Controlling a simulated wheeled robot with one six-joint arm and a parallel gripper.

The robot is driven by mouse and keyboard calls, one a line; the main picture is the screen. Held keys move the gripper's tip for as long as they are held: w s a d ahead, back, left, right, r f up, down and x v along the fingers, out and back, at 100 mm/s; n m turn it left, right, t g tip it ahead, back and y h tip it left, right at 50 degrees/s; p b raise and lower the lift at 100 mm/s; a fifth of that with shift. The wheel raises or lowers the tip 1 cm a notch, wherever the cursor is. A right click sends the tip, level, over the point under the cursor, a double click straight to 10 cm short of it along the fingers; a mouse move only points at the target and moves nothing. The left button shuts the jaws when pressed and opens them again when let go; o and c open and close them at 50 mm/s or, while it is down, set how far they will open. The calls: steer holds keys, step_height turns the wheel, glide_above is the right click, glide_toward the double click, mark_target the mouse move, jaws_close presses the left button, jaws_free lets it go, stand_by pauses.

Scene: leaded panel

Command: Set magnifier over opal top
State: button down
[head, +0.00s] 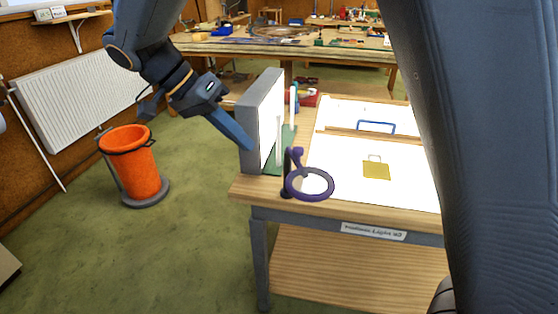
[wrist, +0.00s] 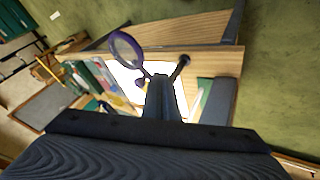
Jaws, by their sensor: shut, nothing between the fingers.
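The magnifier is a purple ring lens (head: 291,190) on a jointed arm with a dark mount at the left front edge of the bench. In the head view the lens shows against the front left of the glowing white opal top (head: 335,157). The purple ring also shows in the wrist view (wrist: 114,44), ahead and left of my fingers. My gripper (head: 247,145) is shut and empty, pointing down beside the grey side of the upright light panel. In the wrist view its closed fingers (wrist: 161,80) overlap the white top; whether they touch anything is unclear.
The upright grey panel (head: 252,132) with a lit white face stands at the bench's left edge. A yellow square (head: 376,171) and a blue handle (head: 377,122) are on the white surface. An orange bin (head: 130,165) stands on the floor left. A cluttered workbench is behind.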

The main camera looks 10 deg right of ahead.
steer(key=s+d+f+p, duration=0.2)
steer(key=d+f+p, duration=0.2)
steer(key=d+f, duration=0.2)
steer(key=shift+d+f+p, duration=0.25)
steer(key=shift+d+p, duration=0.1)
steer(key=shift+d, duration=0.5)
steer(key=shift+d, duration=0.15)
